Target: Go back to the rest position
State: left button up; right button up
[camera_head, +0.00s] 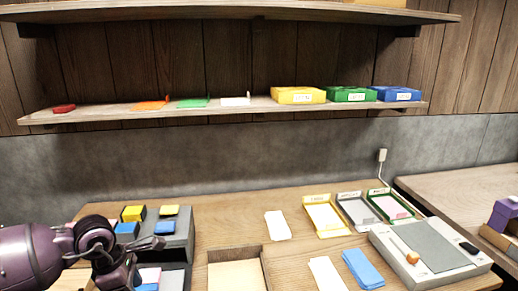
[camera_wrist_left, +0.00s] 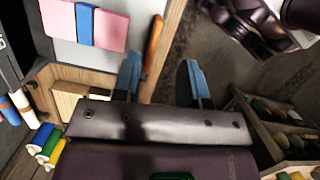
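My left arm comes in at the lower left of the head view, with its wrist in front of the grey block organiser (camera_head: 180,228). In the left wrist view my left gripper (camera_wrist_left: 160,68) has its two blue-tipped fingers apart, with nothing between them. My right gripper shows in neither view.
The wooden table (camera_head: 230,207) holds a white card (camera_head: 277,225), a yellow tray (camera_head: 325,216), a grey tray (camera_head: 357,210), a green tray (camera_head: 390,205) and a blue stack (camera_head: 362,269). A grey board (camera_head: 432,249) lies at right. A wall shelf (camera_head: 240,107) holds yellow, green and blue boxes.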

pick_arm(q)
jog(key=w+d+r+n+t+h, duration=0.2)
jog(key=d+r+n+t+h, duration=0.2)
jog(key=d+r+n+h, duration=0.25)
jog(key=w+d+r+n+t+h, duration=0.3)
jog(key=d+r+n+t+h, duration=0.15)
jog(key=d+n+h, duration=0.3)
jog(key=s+a+f+n+t+y, duration=0.35)
jog(key=f+n+y, duration=0.4)
jog(key=n, duration=0.65)
jog(key=s+a+f+n+t+y, duration=0.25)
jog(key=a+f+n+y, duration=0.5)
jog(key=n, duration=0.75)
jog(key=s+f+n+g+y, duration=0.1)
jog(key=s+f+n+g, duration=0.2)
jog(key=s+f, duration=1.1)
jog(key=s+d+n, duration=0.1)
jog(key=n, duration=0.2)
jog(key=shift+s+y, duration=0.15)
jog(key=shift+y, duration=0.15)
jog(key=shift+f+g, duration=0.1)
jog(key=shift+g, duration=0.15)
